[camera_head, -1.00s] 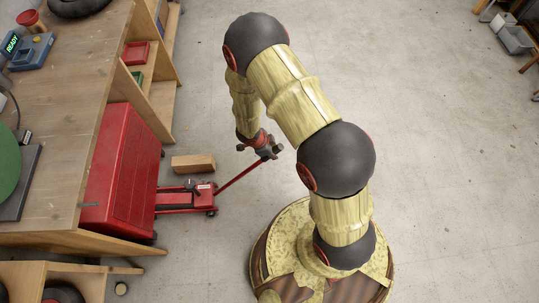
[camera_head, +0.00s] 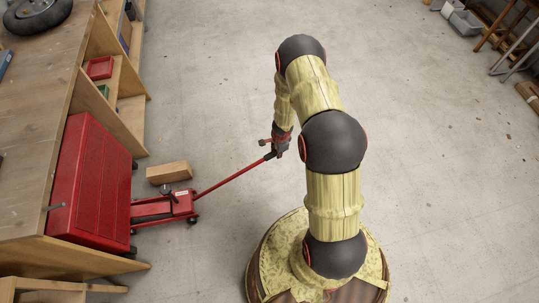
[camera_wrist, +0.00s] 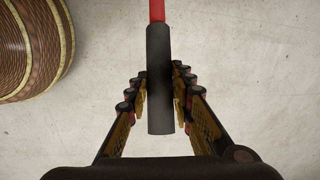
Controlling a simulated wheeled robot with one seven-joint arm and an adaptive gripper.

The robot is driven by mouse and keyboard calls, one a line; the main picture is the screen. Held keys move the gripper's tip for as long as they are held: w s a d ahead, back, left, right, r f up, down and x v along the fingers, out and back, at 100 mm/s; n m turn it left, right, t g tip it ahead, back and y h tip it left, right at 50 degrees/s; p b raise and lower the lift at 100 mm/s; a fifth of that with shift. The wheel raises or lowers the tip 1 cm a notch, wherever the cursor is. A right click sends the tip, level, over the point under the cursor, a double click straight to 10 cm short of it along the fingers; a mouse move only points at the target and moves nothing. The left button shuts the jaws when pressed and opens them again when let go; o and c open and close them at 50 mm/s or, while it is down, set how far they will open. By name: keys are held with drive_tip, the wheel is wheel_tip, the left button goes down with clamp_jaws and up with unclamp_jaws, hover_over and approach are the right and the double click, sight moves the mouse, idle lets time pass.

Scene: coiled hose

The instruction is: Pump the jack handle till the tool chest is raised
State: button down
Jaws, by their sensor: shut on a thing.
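The red tool chest (camera_head: 92,180) stands at the left, partly under the workbench. The red floor jack (camera_head: 165,207) lies on the floor with its front end at the chest's near side; whether it bears the chest is hidden. Its long red handle (camera_head: 232,178) slopes up to the right toward my gripper (camera_head: 276,145). In the wrist view my gripper (camera_wrist: 160,100) has its fingers on both sides of the handle's black grip (camera_wrist: 160,75), shut on it near its end.
A wooden block (camera_head: 168,173) lies on the floor beside the jack. The wooden workbench (camera_head: 40,90) with shelves runs along the left. Grey bins (camera_head: 464,22) and stools are at the far right. The floor around the arm is clear.

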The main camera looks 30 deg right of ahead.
drive_tip(key=d+f, duration=0.1)
drive_tip(key=d+f+b, duration=0.1)
drive_tip(key=f, duration=0.1)
drive_tip(key=shift+s+d+f+y, duration=0.1)
drive_tip(key=shift+s+y, duration=0.05)
drive_tip(key=shift+y, duration=0.25)
drive_tip(key=c, duration=2)
unclamp_jaws()
drive_tip(key=o, duration=0.4)
drive_tip(key=shift+s, duration=0.1)
drive_tip(key=shift+o, duration=0.3)
drive_tip(key=shift+s, duration=0.1)
wheel_tip(320, 180, up, 12)
drive_tip(key=s, duration=0.2)
drive_tip(key=shift+d+f, duration=0.15)
drive_tip(key=shift+d, duration=0.05)
